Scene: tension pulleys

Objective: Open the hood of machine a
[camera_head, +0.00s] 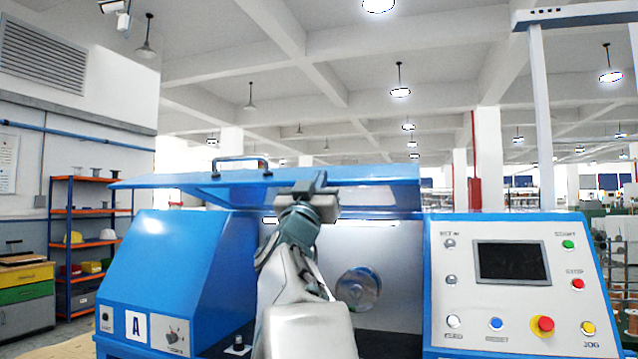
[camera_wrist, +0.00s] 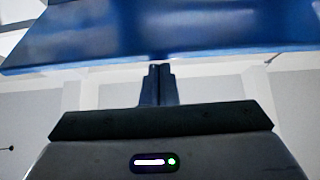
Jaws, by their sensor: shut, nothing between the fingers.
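Machine a is the blue machine (camera_head: 178,262) with an "A" label on its lower left front. Its blue hood (camera_head: 160,182) is raised and stands out roughly level above the open front, with a black handle (camera_head: 242,161) on top. My gripper (camera_head: 318,182) is shut and empty at the hood's front edge, right of the handle. In the wrist view my closed fingers (camera_wrist: 158,72) point at the edge of the blue hood (camera_wrist: 160,35). I cannot tell whether the fingertips touch it.
A control panel (camera_head: 516,283) with a dark screen and several coloured buttons is on the machine's right. A round metal spool (camera_head: 358,288) shows inside the open front. Orange shelves (camera_head: 90,208) and a drawer cabinet (camera_head: 26,298) stand at the left.

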